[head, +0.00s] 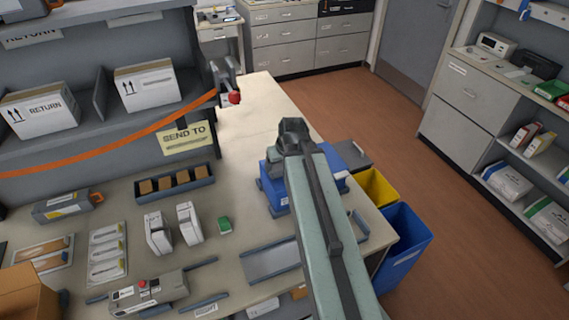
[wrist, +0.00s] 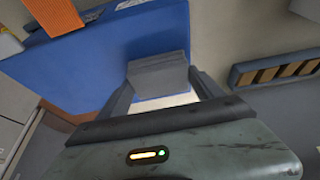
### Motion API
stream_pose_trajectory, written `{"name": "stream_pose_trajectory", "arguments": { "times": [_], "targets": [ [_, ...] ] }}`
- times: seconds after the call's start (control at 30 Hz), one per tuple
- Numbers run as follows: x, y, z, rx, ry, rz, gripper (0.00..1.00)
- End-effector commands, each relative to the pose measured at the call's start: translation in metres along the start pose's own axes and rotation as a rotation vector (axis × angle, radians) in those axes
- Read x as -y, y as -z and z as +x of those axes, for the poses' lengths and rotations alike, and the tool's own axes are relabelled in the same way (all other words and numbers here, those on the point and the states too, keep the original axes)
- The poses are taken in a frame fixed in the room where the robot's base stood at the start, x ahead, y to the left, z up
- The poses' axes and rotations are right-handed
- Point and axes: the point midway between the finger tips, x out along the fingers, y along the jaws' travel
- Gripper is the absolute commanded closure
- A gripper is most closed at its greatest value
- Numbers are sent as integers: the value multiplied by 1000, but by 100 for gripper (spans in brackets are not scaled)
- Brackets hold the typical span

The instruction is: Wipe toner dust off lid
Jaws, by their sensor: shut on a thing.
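A blue box (head: 272,196) stands on the counter in the head view, partly hidden behind my arm. It fills the upper left of the wrist view as a broad blue surface (wrist: 85,55). My gripper (wrist: 160,88) is shut on a grey block (wrist: 158,72), which shows in front of the blue surface. I cannot tell whether the block touches it. A pale patch shows between the fingers. In the head view the fingertips are hidden by my arm. A grey flat panel (head: 351,155) lies right of the blue box. I cannot make out toner dust or tell which surface is the lid.
A dark tray (head: 150,198) holds several brown blocks. Yellow (head: 378,187) and blue (head: 404,246) bins stand by the counter's right edge. The counter's far end (head: 262,112) is clear.

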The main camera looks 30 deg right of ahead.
Motion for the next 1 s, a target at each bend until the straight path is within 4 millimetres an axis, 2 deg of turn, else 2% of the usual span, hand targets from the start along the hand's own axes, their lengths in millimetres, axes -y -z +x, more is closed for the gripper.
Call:
{"name": "stream_pose_trajectory", "arguments": {
  "times": [0.2,0.53,1.0],
  "targets": [
    [22,-1,2,0,1,-2,56],
    [23,0,0,1,1,0,56],
    [22,21,-50,0,0,0,56]
  ]
}}
